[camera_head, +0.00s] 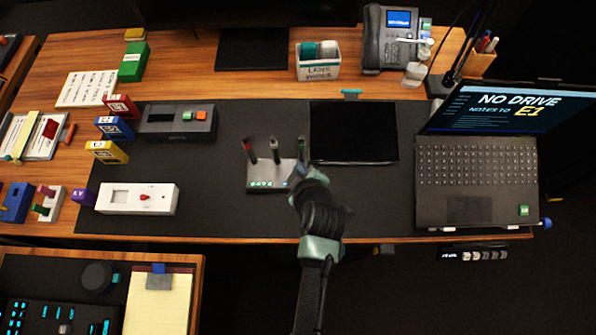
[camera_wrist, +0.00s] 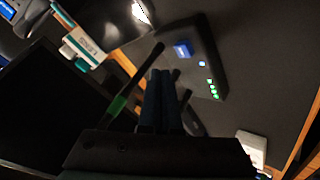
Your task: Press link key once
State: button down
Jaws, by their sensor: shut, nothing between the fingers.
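A grey box (camera_head: 262,186) with several upright antennas and small green lights stands on the dark mat in the head view. The wrist view shows its dark top (camera_wrist: 192,62) with a raised blue key (camera_wrist: 182,49) and a row of lit green lights (camera_wrist: 214,90). I cannot read a label on the blue key; no key is legibly marked link. My gripper (camera_wrist: 161,74) is shut and empty, its fingertips short of the blue key in the picture. In the head view my gripper (camera_head: 297,174) is at the box's right end, partly hiding it.
The antennas, one green-banded (camera_wrist: 122,101), stand close around my fingers. A black tablet (camera_head: 353,131) lies to the right of the box, with a laptop (camera_head: 465,180) beyond.

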notch_tip(320, 180, up, 3)
jog(key=shift+f+p, duration=0.1)
jog(key=shift+p, duration=0.8)
jog(key=shift+s, duration=0.1)
